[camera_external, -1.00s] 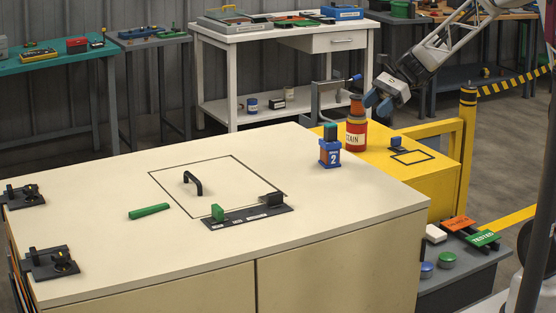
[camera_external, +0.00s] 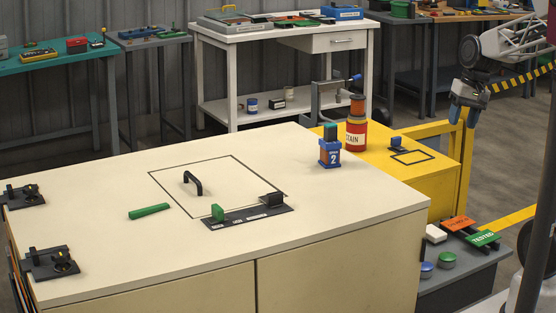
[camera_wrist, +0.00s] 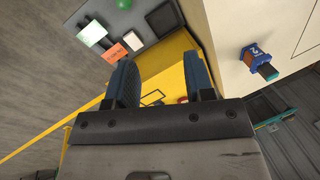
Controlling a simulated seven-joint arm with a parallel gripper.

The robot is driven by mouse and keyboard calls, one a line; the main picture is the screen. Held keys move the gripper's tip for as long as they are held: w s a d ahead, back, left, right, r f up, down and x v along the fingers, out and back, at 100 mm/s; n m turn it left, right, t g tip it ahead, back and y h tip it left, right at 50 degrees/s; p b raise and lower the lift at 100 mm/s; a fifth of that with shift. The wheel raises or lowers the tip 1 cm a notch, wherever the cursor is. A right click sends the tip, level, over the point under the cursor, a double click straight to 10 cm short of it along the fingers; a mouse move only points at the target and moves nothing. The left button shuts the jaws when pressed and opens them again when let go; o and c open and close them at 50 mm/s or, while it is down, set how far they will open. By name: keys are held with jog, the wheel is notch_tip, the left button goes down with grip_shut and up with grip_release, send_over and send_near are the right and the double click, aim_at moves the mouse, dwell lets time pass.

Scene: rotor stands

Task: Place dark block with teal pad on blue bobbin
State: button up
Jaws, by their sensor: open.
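A dark block with a teal pad (camera_external: 331,130) stands upright on the blue bobbin (camera_external: 330,154), which has a label with a 2 and sits near the back right of the cream cabinet top. In the wrist view the bobbin (camera_wrist: 254,56) is at the right, with the dark block (camera_wrist: 268,72) at its end. My gripper (camera_external: 464,116) is open and empty, well to the right of the bobbin and above the yellow bench. Its two fingers show apart in the wrist view (camera_wrist: 160,62).
An orange spool (camera_external: 357,105) sits on a red STAIN can (camera_external: 356,136) just right of the bobbin. A small blue-topped piece (camera_external: 397,143) and an outlined square lie on the yellow bench (camera_external: 430,176). A black handle (camera_external: 193,183) rises from the cream top (camera_external: 110,240).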

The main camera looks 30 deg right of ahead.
jog(key=s+d+n+t+h, duration=0.1)
jog(key=s+d+n+h, duration=0.1)
jog(key=s, duration=0.3)
jog(key=shift+s+d+n+t+h, duration=0.3)
jog(key=shift+s+d+n, duration=0.1)
jog(key=shift+d+n, duration=0.4)
jog(key=shift+d+f, duration=0.1)
dwell(0.5)
